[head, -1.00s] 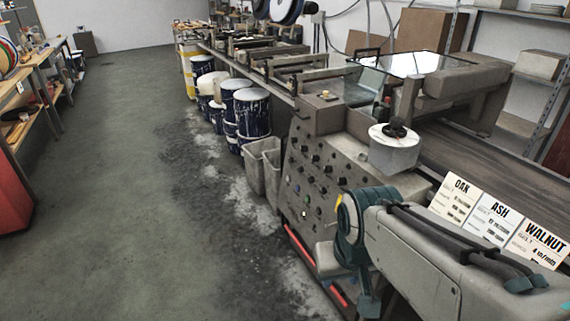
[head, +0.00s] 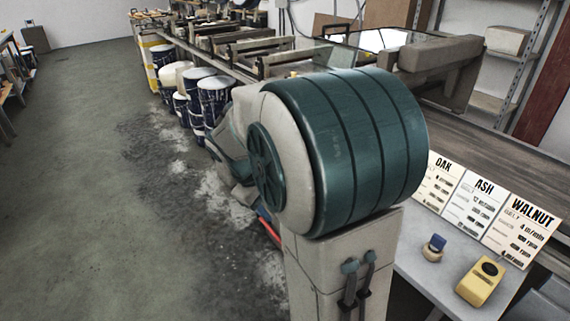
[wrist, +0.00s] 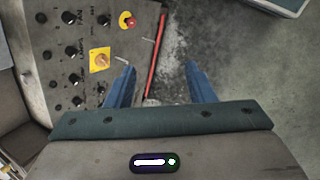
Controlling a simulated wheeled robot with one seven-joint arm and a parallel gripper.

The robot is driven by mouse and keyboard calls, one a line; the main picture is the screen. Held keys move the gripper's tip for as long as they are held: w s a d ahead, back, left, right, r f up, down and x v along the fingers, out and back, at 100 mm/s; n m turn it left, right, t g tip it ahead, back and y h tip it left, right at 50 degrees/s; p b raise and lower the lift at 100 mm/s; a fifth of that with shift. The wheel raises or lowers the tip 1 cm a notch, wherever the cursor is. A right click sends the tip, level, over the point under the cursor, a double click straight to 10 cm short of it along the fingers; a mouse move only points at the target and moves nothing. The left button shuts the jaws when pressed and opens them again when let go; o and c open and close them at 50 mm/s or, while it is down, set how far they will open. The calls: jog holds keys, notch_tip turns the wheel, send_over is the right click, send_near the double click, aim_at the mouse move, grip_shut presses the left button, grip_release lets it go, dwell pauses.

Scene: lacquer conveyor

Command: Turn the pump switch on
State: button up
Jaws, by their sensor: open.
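In the wrist view a grey control panel (wrist: 35,82) fills the left side. It has several black knobs, a yellow square plate with a pale rotary switch (wrist: 101,61), and a red button on a yellow ring (wrist: 128,20). The left finger is below and right of the yellow plate, apart from the knobs in the picture.
A red bar (wrist: 156,55) runs along the panel's edge, with open floor beyond it. In the head view, cards for oak, ash and walnut (head: 481,207) stand at the right, above a yellow device (head: 480,281) and a small blue-topped object (head: 434,248). Drums (head: 213,98) line the conveyor; the left floor is free.

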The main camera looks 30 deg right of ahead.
jog(key=w+d+f+n+h+b, duration=0.4)
jog(key=w+d+f+n+h, duration=0.25)
jog(key=w+f, duration=0.4)
jog(key=w+d+f+n+h+b, duration=0.4)
jog(key=w+d+f+n+h, duration=0.3)
jog(key=w, duration=0.6)
jog(key=d+m, duration=0.1)
jog(key=d, duration=1.4)
jog(key=shift+w+r+b, duration=0.15)
jog(key=shift+r+b, duration=0.15)
jog(key=shift+b, duration=0.05)
jog(key=shift+m, duration=0.25)
jog(key=c, duration=1)
